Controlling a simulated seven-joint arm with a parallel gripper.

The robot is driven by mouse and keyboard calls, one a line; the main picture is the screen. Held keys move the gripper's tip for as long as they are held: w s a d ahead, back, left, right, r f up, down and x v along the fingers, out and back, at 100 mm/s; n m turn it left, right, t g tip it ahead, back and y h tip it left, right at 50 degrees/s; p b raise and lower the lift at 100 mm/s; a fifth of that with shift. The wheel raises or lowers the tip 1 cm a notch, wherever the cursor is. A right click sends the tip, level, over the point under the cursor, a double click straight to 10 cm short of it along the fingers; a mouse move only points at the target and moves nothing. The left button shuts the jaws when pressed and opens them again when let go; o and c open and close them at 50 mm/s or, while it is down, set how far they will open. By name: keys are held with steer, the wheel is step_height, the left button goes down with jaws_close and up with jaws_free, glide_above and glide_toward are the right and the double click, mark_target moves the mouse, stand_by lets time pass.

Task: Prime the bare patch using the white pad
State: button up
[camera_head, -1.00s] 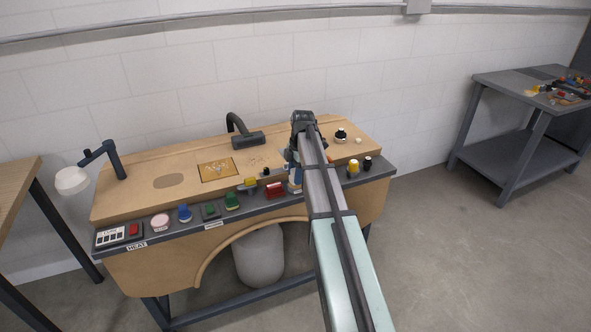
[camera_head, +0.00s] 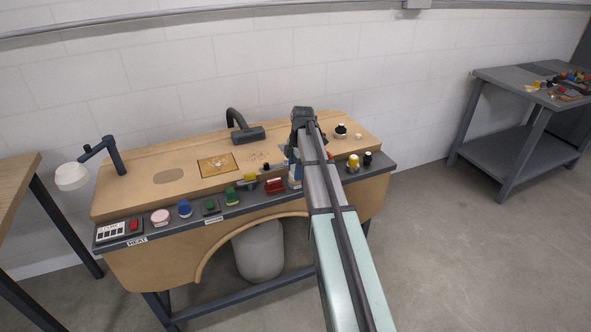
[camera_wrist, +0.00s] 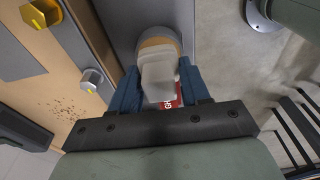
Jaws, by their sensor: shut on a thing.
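My gripper (camera_wrist: 160,92) has its blue fingers shut on a pale, whitish block, which I take for the white pad (camera_wrist: 158,72). In the wrist view the pad is over the dark front ledge, with a tan rounded part just beyond it. In the head view my arm hides most of the gripper, near the ledge. The bench top (camera_head: 130,200) carries a brown oval patch (camera_head: 168,175), a dark-outlined square with pale marks (camera_head: 217,165) and a speckled area (camera_head: 259,157). I cannot tell which is the bare patch. The specks also show in the wrist view (camera_wrist: 68,108).
A dark curved fixture (camera_head: 247,133) and a lamp (camera_head: 73,176) stand over the bench.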

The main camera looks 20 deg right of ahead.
mark_target(294, 167)
steer(key=shift+f, duration=0.5)
stand_by(1.3)
steer(key=shift+r, duration=0.1)
steer(key=shift+r, duration=3.45)
